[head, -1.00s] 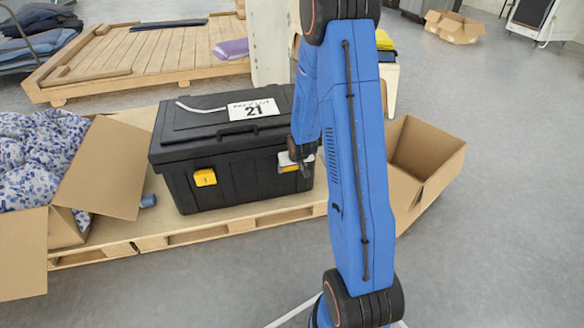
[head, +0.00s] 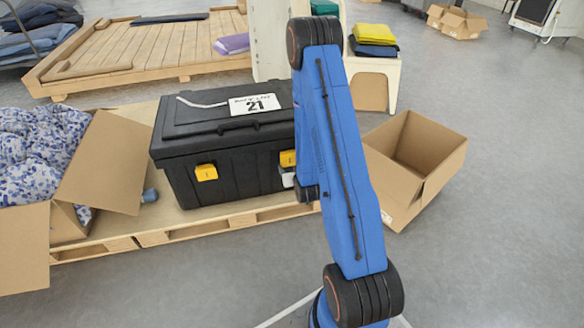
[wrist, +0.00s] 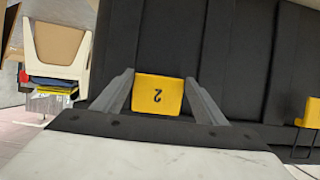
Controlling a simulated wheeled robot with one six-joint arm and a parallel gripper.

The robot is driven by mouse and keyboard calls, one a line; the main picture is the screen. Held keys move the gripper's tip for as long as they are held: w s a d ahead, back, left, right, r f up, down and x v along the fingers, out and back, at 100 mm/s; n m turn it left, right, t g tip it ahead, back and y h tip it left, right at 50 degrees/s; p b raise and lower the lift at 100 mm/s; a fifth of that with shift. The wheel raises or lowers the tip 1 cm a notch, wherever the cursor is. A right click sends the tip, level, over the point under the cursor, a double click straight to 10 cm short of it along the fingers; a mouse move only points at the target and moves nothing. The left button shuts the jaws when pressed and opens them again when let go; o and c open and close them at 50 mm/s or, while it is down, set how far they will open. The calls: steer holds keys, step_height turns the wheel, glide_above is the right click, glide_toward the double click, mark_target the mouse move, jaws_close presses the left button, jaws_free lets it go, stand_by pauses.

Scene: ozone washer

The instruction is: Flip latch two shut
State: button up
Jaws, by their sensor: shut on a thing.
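The black toolbox (head: 228,150) with a tag reading 21 stands closed on a wooden pallet. Latch two, a yellow tab marked 2 (wrist: 158,97), is between the fingers of my gripper (wrist: 161,80) in the wrist view, where its number appears upside down. In the head view latch two (head: 287,158) shows at the box's front right, partly hidden by my arm. My gripper (head: 289,179) is shut on it there. The other yellow latch (head: 206,172) is at the front left; it also shows at the wrist view's right edge (wrist: 312,110), with a wire loop.
An open cardboard box with patterned cloth (head: 100,170) stands left of the toolbox. An empty open carton (head: 405,180) is at the right. A pale stool (head: 378,80) with folded cloths stands behind. Grey floor is clear in front of the pallet.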

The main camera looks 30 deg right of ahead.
steer(key=shift+w+d+f+t+h, duration=0.1)
steer(key=shift+w+f+t+h, duration=0.15)
steer(key=shift+t, duration=0.3)
steer(key=shift+w+f+t+h, duration=0.15)
steer(key=shift+f+t, duration=0.15)
steer(key=shift+t, duration=0.25)
steer(key=o, duration=1.1)
steer(key=shift+c, duration=0.2)
